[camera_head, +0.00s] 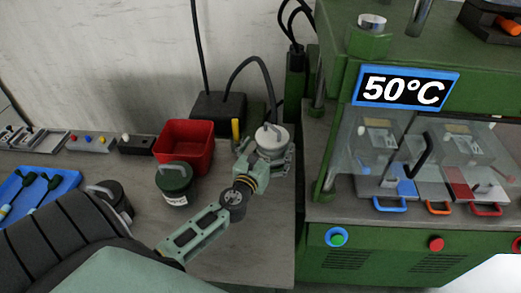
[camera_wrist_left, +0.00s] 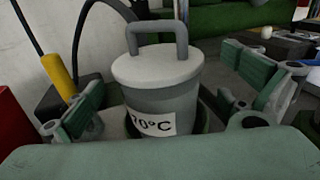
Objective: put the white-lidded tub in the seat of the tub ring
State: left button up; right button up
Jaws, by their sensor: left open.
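The white-lidded tub (camera_head: 271,137) stands upright at the back right of the grey bench, close to the green press. In the left wrist view the tub (camera_wrist_left: 158,90) shows a grey body, a handle on its lid and a label ending in "0°C". My left gripper (camera_head: 266,154) is open, with one finger on each side of the tub; I cannot tell whether they touch it. A dark green curved rim (camera_wrist_left: 205,121) shows low beside the tub, perhaps the tub ring, but most of it is hidden. My right gripper is not in view.
A green-lidded tub (camera_head: 174,180) and a dark tub (camera_head: 114,196) stand to the left. A red bin (camera_head: 186,140), a black box (camera_head: 218,112) and a yellow post (camera_head: 236,130) are behind. The green press (camera_head: 345,215) bounds the right. Front bench is clear.

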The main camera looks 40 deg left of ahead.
pick_arm(q)
jog(key=b+v, duration=0.1)
jog(key=v, duration=0.7)
jog(key=shift+s, duration=0.35)
dwell(1.8)
